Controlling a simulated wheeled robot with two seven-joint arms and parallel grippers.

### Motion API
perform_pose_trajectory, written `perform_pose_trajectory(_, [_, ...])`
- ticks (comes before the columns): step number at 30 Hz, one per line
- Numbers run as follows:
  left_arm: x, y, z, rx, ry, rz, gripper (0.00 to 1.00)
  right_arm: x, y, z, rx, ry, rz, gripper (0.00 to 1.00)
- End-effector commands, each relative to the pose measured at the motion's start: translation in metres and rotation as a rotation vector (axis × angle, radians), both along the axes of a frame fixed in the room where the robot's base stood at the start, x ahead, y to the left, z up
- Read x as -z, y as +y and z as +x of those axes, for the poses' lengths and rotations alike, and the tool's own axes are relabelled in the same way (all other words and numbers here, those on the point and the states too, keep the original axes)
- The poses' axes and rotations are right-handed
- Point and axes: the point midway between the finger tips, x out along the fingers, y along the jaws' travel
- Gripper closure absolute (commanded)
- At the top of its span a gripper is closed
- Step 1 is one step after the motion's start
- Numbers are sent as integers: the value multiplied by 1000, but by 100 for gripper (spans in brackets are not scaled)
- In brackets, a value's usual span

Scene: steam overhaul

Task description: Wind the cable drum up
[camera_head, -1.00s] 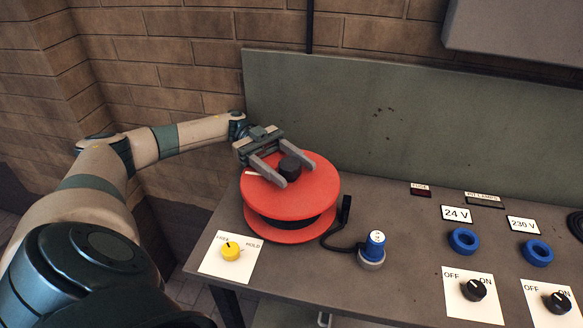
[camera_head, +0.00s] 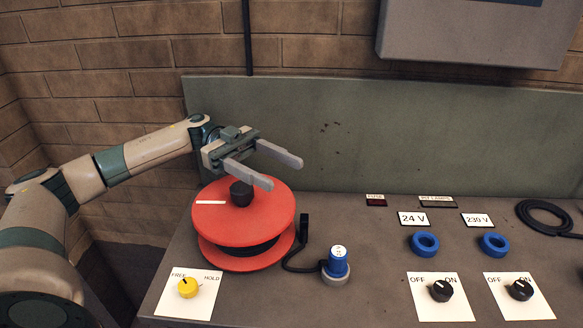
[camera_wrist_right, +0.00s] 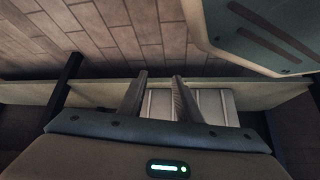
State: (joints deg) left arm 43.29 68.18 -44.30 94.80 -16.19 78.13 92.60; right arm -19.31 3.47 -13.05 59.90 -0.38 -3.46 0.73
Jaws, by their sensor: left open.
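The cable drum (camera_head: 245,222) is red, with a black knob (camera_head: 241,194) on top and a white stripe on its upper disc, left of the knob. Dark cable shows between its discs. A black cable runs from its right side to a blue plug (camera_head: 338,262) standing on the bench. My left gripper (camera_head: 281,173) is open and empty, raised above the drum, its fingers pointing right past the knob. The yellow switch (camera_head: 187,288) in front has its mark towards FREE. My right gripper (camera_wrist_right: 158,95) shows only in the right wrist view, fingers apart with nothing between them.
Blue rings (camera_head: 425,243) (camera_head: 494,244), ON/OFF switches (camera_head: 441,291) and a black cable coil (camera_head: 545,216) occupy the bench's right. A green back panel (camera_head: 400,140) and a grey box (camera_head: 470,40) stand behind.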

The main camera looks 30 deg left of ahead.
Motion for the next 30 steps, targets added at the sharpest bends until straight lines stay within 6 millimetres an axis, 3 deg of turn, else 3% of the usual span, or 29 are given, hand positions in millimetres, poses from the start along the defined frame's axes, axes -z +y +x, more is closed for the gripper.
perform_pose_trajectory(3, [-10, -17, 1, 3, -4, -3, 42, -6, 5, 13, -2, -37, 10, 69])
perform_pose_trajectory(9, [-20, -33, 4, 1, -2, -1, 42, -12, 10, 20, -4, -57, 19, 69])
perform_pose_trajectory(23, [-22, -36, 4, 2, -2, 0, 42, -10, 13, 10, -2, -44, 23, 69])
perform_pose_trajectory(30, [-27, -45, -3, 65, -83, 49, 42, -10, 12, 9, 0, -39, 21, 69])
